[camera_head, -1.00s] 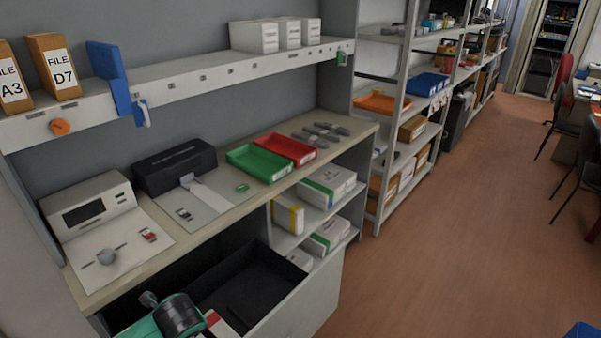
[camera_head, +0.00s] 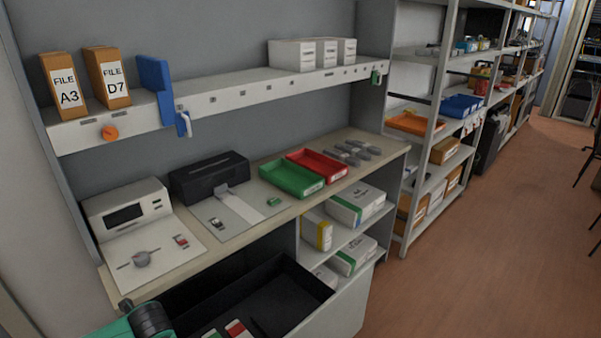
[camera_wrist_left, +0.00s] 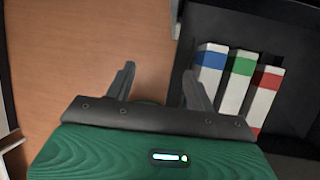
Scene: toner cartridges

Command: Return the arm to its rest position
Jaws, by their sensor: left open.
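My left gripper shows in the left wrist view (camera_wrist_left: 160,75), its two dark fingers spread apart with nothing between them. Brown floor lies behind the fingers. In the head view only the green and black part of my left arm shows at the bottom left, and the fingertips are out of frame. The open dark drawer (camera_head: 290,279) is to its right. Boxes with a blue top (camera_wrist_left: 210,68), a green top (camera_wrist_left: 237,80) and a red top (camera_wrist_left: 265,95) stand in the drawer, right of the gripper. My right gripper is not in view.
On the counter are a white device (camera_head: 127,212), a black printer (camera_head: 208,178), a green tray (camera_head: 292,180) and a red tray (camera_head: 317,165). Several white boxes stand on shelves beneath (camera_head: 355,205). A shelf with file boxes (camera_head: 62,85) runs above. Floor at right is clear.

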